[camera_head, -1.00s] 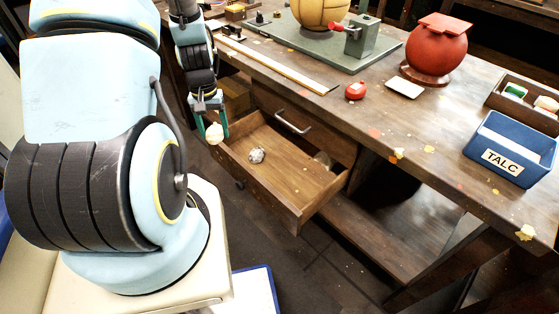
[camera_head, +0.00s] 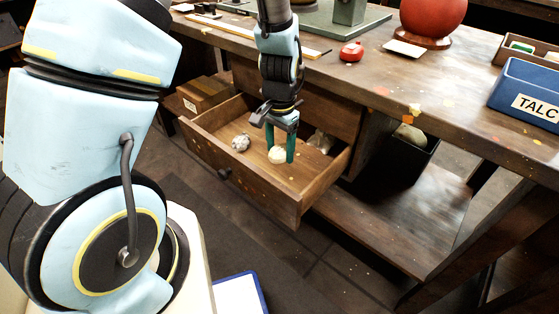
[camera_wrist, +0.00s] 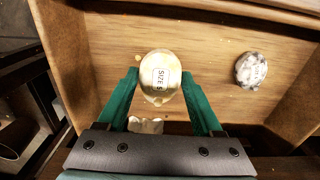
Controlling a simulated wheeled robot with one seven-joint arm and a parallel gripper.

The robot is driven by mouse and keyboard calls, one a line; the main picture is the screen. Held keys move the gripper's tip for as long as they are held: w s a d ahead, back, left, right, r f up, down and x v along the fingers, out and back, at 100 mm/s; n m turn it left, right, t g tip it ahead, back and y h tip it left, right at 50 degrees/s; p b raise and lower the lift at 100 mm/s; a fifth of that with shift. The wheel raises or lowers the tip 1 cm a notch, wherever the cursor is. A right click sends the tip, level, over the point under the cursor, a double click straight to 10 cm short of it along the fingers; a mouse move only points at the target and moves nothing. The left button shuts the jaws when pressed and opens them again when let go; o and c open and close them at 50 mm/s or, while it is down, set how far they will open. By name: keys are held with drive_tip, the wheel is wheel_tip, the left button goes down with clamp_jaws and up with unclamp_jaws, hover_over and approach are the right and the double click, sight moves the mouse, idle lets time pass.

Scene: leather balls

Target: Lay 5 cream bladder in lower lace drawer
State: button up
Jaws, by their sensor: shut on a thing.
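A cream bladder (camera_head: 277,155) marked "SIZE 5" in the wrist view (camera_wrist: 160,80) is between the green fingers of my gripper (camera_head: 280,150). The fingers are shut on its sides. The open lower drawer (camera_head: 238,192) lies below and around it in the head view; the exact height over the drawer floor is hard to tell. A white and grey mottled ball (camera_head: 241,142) rests on the drawer floor, left of my gripper, and shows at right in the wrist view (camera_wrist: 251,70). A pale lump (camera_head: 320,141) lies near the drawer's right back corner, partly hidden.
The workbench top (camera_head: 385,85) overhangs the drawer's back. On it are a red tin (camera_head: 351,51), a red ball (camera_head: 432,14) and a blue TALC box (camera_head: 522,90). A cardboard box (camera_head: 205,94) sits left of the drawer. A dark bin (camera_head: 408,160) stands to the right.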

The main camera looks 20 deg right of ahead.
sight(280, 172)
drive_tip(key=shift+f, duration=2.75)
drive_tip(key=shift+f, duration=0.15)
drive_tip(key=o, duration=1.4)
